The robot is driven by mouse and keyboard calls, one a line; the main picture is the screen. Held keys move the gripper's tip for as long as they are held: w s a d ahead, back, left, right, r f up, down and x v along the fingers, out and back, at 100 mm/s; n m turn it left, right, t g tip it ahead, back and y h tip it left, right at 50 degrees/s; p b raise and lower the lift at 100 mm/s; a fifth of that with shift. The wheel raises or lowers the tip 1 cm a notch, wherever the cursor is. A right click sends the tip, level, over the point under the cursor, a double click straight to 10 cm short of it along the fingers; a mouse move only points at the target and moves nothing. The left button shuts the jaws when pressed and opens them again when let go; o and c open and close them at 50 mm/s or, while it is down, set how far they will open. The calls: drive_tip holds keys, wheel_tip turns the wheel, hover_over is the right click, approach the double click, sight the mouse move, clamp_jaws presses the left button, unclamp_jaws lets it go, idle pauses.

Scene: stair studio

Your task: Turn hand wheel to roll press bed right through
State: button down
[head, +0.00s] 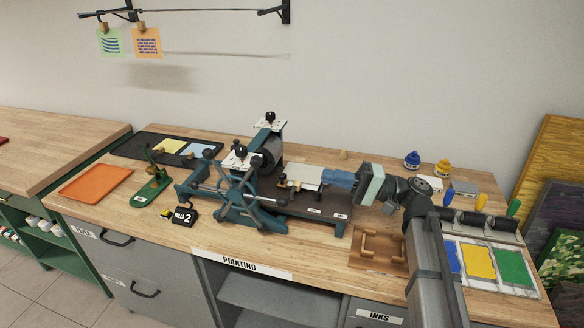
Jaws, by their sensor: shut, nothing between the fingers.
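The etching press (270,152) stands in the middle of the bench, with a teal frame and a roller between its uprights. My gripper (325,178), with blue fingers, is shut and empty. It points left over the right part of the bed, at the pale sheet's right end, away from the wheel. Contact with the sheet or bed cannot be told.
A small black "2" sign (184,216), a green tool (150,187) and an orange tray (96,181) lie left of the wheel. A wooden rack (378,248) stands front right. Ink slabs (480,263) and rollers lie right of my arm. The bench's front-left corner is fairly clear.

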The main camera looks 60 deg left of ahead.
drive_tip(key=x, duration=1.3)
drive_tip(key=shift+s+a, duration=0.2)
drive_tip(key=shift+s, duration=0.15)
drive_tip(key=shift+r, duration=0.2)
drive_tip(key=s+a+r+t+h, duration=0.1)
drive_tip(key=s+a+t+h, duration=0.1)
drive_tip(key=s+a, duration=0.2)
drive_tip(key=s+a+r+m+t+h, duration=0.1)
drive_tip(key=s+a+t+h, duration=0.1)
drive_tip(key=s+a+t, duration=0.1)
drive_tip(key=s+a+r+t+h, duration=0.1)
drive_tip(key=s+a+t+h, duration=0.1)
drive_tip(key=s+a, duration=0.3)
drive_tip(key=shift+r+m+t, duration=0.15)
drive_tip(key=shift+m+t, duration=0.15)
drive_tip(key=shift+t, duration=0.4)
drive_tip(key=shift+s+a+f+h, duration=0.1)
drive_tip(key=shift+a+f+h, duration=0.1)
drive_tip(key=shift+f+h, duration=0.1)
drive_tip(key=shift+s+a+f, duration=0.35)
drive_tip(key=shift+s+a, duration=0.1)
drive_tip(key=shift+s, duration=0.05)
